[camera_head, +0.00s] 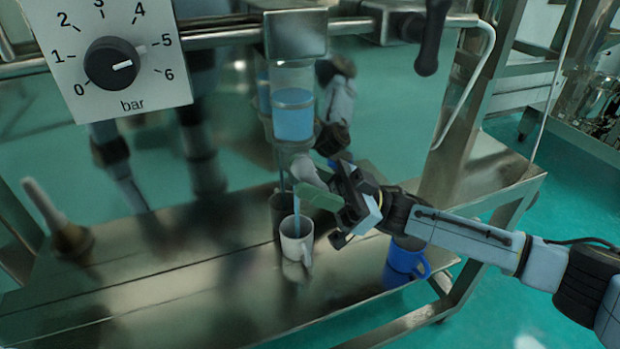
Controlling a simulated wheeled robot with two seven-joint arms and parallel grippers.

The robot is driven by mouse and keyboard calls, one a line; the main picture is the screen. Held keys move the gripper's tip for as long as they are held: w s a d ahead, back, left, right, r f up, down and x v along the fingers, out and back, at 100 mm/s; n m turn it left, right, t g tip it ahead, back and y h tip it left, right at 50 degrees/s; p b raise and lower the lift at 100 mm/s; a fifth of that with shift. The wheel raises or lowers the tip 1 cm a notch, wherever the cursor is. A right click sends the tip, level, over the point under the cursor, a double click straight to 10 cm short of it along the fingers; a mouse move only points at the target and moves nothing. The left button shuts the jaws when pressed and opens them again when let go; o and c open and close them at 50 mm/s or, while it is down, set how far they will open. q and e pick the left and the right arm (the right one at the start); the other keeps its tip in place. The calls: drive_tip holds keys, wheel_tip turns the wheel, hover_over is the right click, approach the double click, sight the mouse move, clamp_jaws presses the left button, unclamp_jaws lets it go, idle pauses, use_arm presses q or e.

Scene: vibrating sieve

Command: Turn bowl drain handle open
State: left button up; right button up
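The clear bowl (293,115) holds blue liquid and hangs under a metal block. Below it is a pale drain fitting (306,170). A flat green piece, which looks like the drain handle (320,196), slants down to the right from the fitting. A thin blue stream (296,212) runs below the fitting into a white mug (297,245). My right gripper (345,207) comes in from the right and is at the right end of the green piece. Its fingers overlap that end, and whether they grip it is unclear. My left gripper is not in view.
A blue mug (407,256) stands right of the white mug, under my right arm. A pressure dial (112,64) is at upper left. A pale cone-shaped object (62,222) stands at left. The metal shelf (190,285) is clear at front left.

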drive_tip(key=shift+f, duration=0.1)
drive_tip(key=shift+d+f, duration=0.15)
drive_tip(key=b+v, duration=0.1)
drive_tip(key=v, duration=0.2)
drive_tip(key=w+d+b, duration=0.2)
drive_tip(key=d, duration=0.9)
drive_tip(key=shift+w+d+r, duration=0.15)
drive_tip(key=shift+d+r, duration=0.05)
